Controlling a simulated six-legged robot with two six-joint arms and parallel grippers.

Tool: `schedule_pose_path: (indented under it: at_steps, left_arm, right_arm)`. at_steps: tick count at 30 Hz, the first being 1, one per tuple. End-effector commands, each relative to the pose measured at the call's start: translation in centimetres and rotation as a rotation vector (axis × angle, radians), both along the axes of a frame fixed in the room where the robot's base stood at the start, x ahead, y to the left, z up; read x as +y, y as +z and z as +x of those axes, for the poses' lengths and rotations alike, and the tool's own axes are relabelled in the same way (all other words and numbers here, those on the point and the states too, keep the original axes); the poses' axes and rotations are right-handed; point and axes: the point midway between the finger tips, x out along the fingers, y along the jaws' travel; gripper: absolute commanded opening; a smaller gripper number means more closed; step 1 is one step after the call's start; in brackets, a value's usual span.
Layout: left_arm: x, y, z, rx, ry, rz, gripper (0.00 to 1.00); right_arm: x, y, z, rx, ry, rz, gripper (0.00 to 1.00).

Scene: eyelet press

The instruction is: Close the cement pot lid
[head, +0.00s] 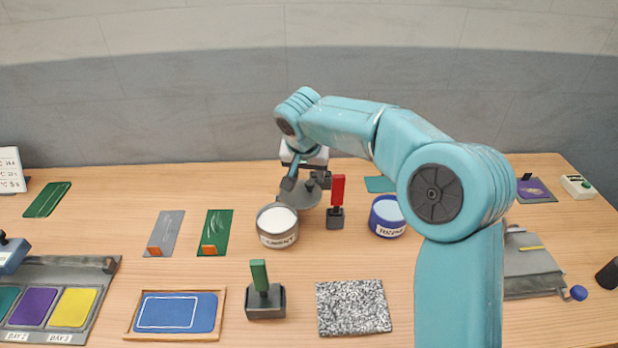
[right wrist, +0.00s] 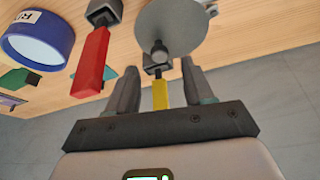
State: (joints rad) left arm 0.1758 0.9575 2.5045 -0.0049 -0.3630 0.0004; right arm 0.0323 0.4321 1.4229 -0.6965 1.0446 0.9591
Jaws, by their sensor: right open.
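The cement pot (head: 278,239) is a grey round tub with a "CEMENT" label and white contents, standing uncovered in the head view. Its grey disc lid (head: 298,198) is at the pot's back right, tilted up and partly hidden by my gripper. The right wrist view shows the lid (right wrist: 185,25) with its dark knob (right wrist: 158,48). My right gripper (head: 308,182) is open at the lid. In the right wrist view, the gripper (right wrist: 160,76) has its fingers on either side, with the knob just ahead between them; contact cannot be told. My left gripper is not in view.
A red-handled tool (head: 337,200) stands close right of the lid. A blue pot (head: 388,222) stands farther right. A green-handled block (head: 265,297), speckled mat (head: 353,308) and blue framed board (head: 175,312) lie in front. A yellow bar (right wrist: 160,95) shows between my fingers.

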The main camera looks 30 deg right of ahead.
Motion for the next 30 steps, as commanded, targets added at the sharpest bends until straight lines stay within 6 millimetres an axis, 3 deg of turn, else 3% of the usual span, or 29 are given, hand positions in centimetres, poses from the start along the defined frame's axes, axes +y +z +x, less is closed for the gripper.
schedule_pose_path:
  at_steps: [7,18,23,30]
  left_arm:
    - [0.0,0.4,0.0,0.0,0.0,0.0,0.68]
    - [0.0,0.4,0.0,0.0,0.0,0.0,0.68]
    - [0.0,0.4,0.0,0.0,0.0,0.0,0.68]
    - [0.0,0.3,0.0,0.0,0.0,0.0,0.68]
  right_arm:
    - [-1.1,-3.3,1.1,0.001,-0.001,0.0,0.52]
    - [-1.3,-3.9,1.4,0.0,-0.001,0.0,0.52]
    - [-1.3,-3.9,1.4,0.0,-0.001,0.0,0.0]
    - [-1.2,-3.9,1.4,0.001,-0.007,0.0,0.0]
